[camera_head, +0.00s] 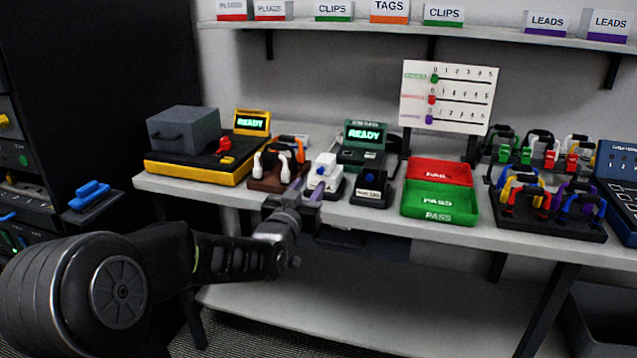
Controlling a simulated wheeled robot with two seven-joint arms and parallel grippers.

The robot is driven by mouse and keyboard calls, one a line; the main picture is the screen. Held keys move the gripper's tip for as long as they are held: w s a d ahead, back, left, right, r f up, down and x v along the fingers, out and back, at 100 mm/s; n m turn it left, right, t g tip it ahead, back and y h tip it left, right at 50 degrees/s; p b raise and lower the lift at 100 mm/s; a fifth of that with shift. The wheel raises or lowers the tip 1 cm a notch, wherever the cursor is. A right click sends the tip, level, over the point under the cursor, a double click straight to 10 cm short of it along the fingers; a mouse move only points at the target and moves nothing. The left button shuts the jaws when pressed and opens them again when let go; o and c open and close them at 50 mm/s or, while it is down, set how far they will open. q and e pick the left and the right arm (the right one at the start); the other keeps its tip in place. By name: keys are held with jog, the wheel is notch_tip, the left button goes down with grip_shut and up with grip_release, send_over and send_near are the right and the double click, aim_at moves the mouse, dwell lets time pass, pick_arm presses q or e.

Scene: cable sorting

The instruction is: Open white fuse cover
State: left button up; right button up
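The white fuse cover (327,162) is part of a small white block with a blue detail on it, standing near the front edge of the bench. It looks closed, but it is too small to be sure. My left gripper (306,188) reaches in from the lower left, just in front and to the left of the white block. Its two purple-tipped fingers are apart with nothing visible between them. The right finger overlaps the lower part of the block, and I cannot tell whether it touches. My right gripper is out of view.
A brown rack with white and orange leads (265,182) stands left of the block. A black device with a blue knob (371,188) stands close on its right. A green READY tester (363,150) is behind. Red FAIL (425,170) and green PASS (425,200) trays lie further right.

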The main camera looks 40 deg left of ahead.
aim_at(320, 171)
pick_arm(q)
jog(key=shift+w, duration=0.15)
jog(key=x, duration=0.7)
jog(key=shift+w+a+f+p, duration=0.1)
jog(key=shift+w+p, duration=0.2)
grip_shut()
dwell(1.3)
